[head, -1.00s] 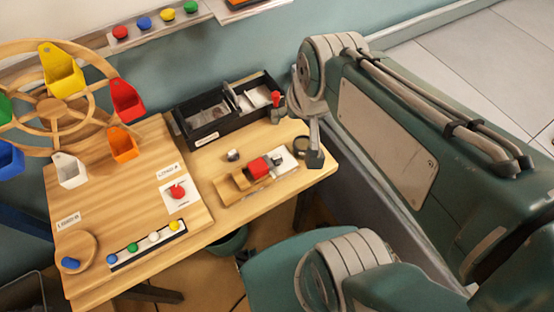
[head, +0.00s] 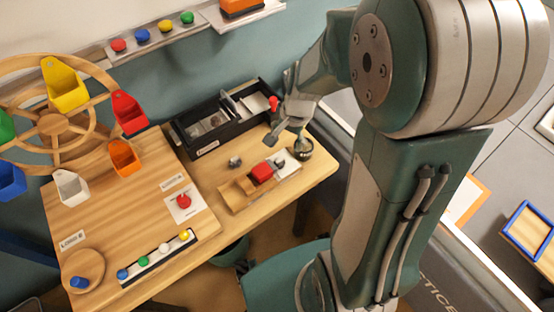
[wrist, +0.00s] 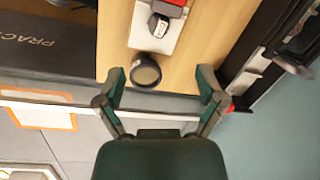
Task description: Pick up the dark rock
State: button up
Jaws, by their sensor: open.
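A small dark grey lump (head: 235,161), which looks like the rock, lies on the bare wooden table in the head view, left of the red block; I cannot make it out in the wrist view. My gripper (head: 288,128) is open and empty over the table's right part, to the right of that lump. The dish also shows in the head view (head: 302,150), near the table's right end. Its inside is unclear.
A red block (head: 262,172) sits on a wooden and white base beside the dish. A black compartment tray (head: 208,150) stands along the wall. A red button (head: 184,201), a board with coloured knobs and a wooden wheel (head: 52,122) fill the left.

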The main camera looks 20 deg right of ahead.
aim_at(280, 160)
notch_tip(280, 160, down, 6)
jog(key=shift+w+r, duration=0.1)
jog(key=shift+w, duration=0.05)
jog(key=shift+a+f, duration=0.3)
jog(key=shift+f, duration=0.25)
jog(key=shift+w+a+f, duration=0.15)
jog(key=shift+a+f, duration=0.05)
jog(key=shift+f, duration=0.95)
jog(key=shift+w+a+f, duration=0.15)
jog(key=shift+f, duration=0.95)
grip_shut()
